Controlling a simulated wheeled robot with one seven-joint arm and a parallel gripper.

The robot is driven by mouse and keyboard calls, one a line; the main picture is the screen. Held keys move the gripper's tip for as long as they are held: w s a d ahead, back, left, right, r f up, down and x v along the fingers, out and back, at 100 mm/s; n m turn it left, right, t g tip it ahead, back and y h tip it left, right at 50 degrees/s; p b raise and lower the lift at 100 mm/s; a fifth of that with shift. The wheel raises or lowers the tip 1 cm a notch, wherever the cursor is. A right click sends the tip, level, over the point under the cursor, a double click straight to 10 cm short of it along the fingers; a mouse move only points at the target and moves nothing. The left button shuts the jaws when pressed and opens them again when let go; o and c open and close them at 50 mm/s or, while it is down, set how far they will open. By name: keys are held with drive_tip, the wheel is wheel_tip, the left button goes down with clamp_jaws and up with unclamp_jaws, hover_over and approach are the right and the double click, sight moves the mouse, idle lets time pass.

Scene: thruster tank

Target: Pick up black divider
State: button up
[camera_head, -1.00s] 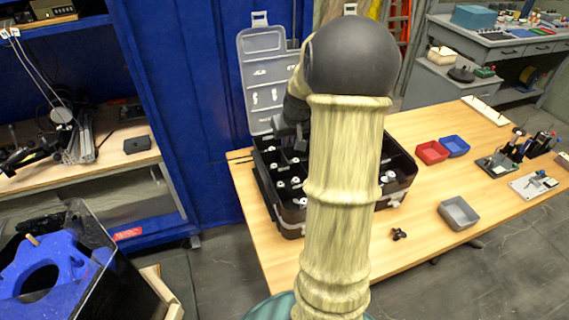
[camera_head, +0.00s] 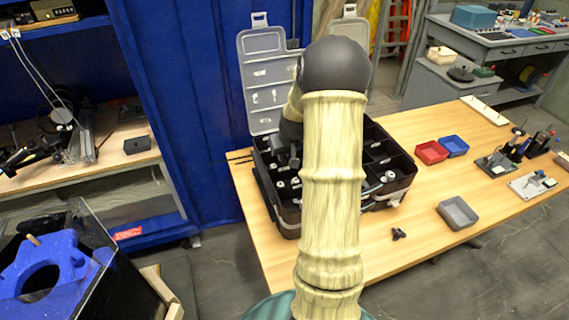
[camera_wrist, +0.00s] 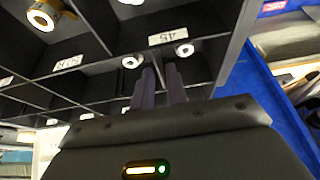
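The black divider walls (camera_wrist: 88,22) form a grid of compartments inside the open black case (camera_head: 286,224) on the wooden table. Several compartments hold small white-and-metal parts, and white labels sit on the walls. In the wrist view, my gripper (camera_wrist: 163,74) has its two dark fingers close together with a narrow gap between them. The fingertips are at the grid near a white ring-shaped part (camera_wrist: 132,62). I cannot tell which wall, if any, lies between them. In the head view, my gripper (camera_head: 290,165) is over the case's left half, and my arm hides the case's middle.
The case's clear lid (camera_head: 268,85) stands open at the back left. Red (camera_head: 431,152) and blue (camera_head: 454,146) bins and a grey bin (camera_head: 457,213) lie on the table to the right. A small black part (camera_head: 399,234) lies near the front edge. The blue wall is close on the left.

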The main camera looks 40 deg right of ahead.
sight(284, 161)
drive_tip(key=x, duration=0.4)
drive_tip(key=shift+f, duration=0.3)
drive_tip(key=shift+s, duration=0.1)
clamp_jaws()
drive_tip(key=shift+r, duration=0.1)
wheel_tip(284, 161, up, 10)
idle(0.5)
idle(0.5)
